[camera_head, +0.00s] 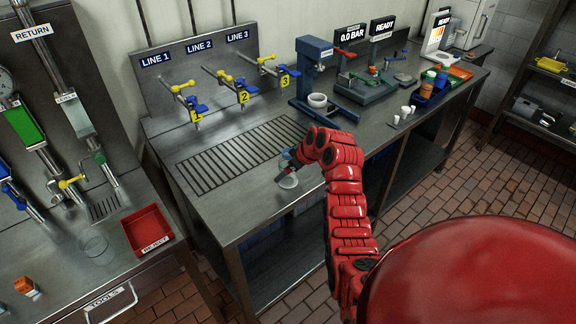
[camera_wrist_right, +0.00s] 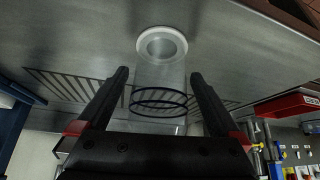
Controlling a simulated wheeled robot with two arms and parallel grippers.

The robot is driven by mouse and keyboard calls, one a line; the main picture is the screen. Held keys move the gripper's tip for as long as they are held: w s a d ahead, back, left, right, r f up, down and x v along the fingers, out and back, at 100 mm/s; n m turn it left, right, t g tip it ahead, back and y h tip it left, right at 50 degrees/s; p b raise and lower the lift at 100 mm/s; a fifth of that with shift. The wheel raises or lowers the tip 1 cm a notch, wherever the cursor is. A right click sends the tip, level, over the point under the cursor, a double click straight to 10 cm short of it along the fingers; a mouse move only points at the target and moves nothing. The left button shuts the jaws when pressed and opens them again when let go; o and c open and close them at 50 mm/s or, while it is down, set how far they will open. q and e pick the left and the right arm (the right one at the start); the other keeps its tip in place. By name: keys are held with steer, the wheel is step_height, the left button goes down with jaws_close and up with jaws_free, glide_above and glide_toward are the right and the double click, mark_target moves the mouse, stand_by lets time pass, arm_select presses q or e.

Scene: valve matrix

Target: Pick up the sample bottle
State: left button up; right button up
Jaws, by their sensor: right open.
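The sample bottle (camera_head: 288,182) looks like a clear cylinder on the metal bench, near its front edge. My right gripper (camera_wrist_right: 159,78) is open, with one black finger on each side of the bottle and visible gaps between. In the head view my right gripper (camera_head: 284,168) is at the bottle, small and partly hidden by my red arm. My left gripper is not in view.
A drain grate (camera_head: 240,155) lies behind the bottle, below three yellow-handled taps (camera_head: 240,87). A blue press-like stand (camera_head: 318,80) is to the right. A red reject tray (camera_head: 148,231) and a clear round vessel (camera_head: 94,243) are on the left bench.

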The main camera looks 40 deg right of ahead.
steer(key=shift+w+f, duration=0.1)
steer(key=shift+f, duration=0.15)
steer(key=c, duration=1.3)
steer(key=shift+r, duration=0.1)
